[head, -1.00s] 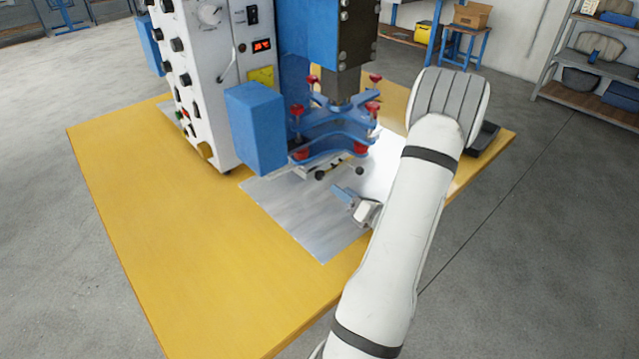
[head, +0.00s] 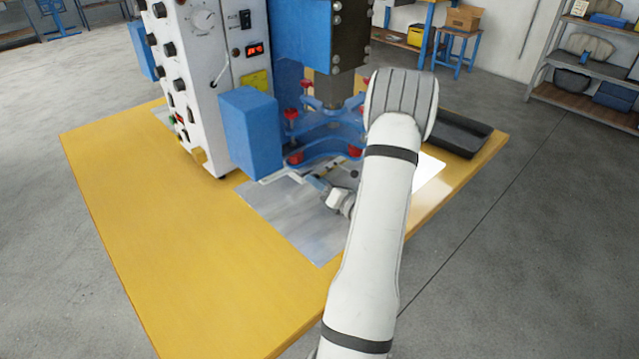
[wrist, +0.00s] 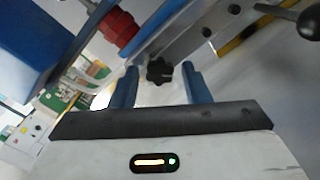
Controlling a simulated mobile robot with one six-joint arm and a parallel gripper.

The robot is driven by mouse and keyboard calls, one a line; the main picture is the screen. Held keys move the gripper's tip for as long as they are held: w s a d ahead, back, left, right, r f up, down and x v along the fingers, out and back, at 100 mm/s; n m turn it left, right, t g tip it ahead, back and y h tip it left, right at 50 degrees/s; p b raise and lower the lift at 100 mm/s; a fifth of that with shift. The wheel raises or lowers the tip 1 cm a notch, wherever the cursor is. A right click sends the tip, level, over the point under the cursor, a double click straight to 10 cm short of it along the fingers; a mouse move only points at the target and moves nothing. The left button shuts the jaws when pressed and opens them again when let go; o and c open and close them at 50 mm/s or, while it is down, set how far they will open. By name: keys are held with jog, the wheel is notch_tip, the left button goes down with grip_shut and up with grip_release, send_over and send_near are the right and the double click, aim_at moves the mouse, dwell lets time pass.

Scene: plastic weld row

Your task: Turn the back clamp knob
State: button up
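A black lobed clamp knob (wrist: 160,72) shows in the wrist view on the side of a grey metal bar. My gripper (wrist: 160,80) is open, with one blue finger on each side of this knob and a visible gap to both. A second black, round knob (wrist: 309,23) is at the upper right. I cannot tell for sure which one is the back knob. In the head view my gripper (head: 316,182) is low in front of the press, just below the blue clamp plate (head: 325,137). My arm covers part of that area.
The blue block (head: 253,130) and white control cabinet (head: 205,80) stand left of my gripper. Red knobs (head: 294,158) sit on the clamp plate. A black tray (head: 462,135) lies at the right. The front of the yellow table (head: 190,260) is clear.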

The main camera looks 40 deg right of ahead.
jog(key=c, duration=0.8)
jog(key=shift+f+n+b, duration=0.1)
jog(key=shift+n+b, duration=0.2)
jog(key=n+b, duration=0.3)
jog(key=shift+f+b, duration=0.15)
jog(key=shift+b, duration=0.15)
jog(key=n+b, duration=0.5)
jog(key=b, duration=0.1)
jog(key=shift+n, duration=0.4)
jog(key=n+b, duration=0.5)
jog(key=b, duration=0.2)
jog(key=n+b, duration=0.2)
jog(key=b, duration=0.1)
jog(key=shift+r+n, duration=0.25)
jog(key=shift+n, duration=0.05)
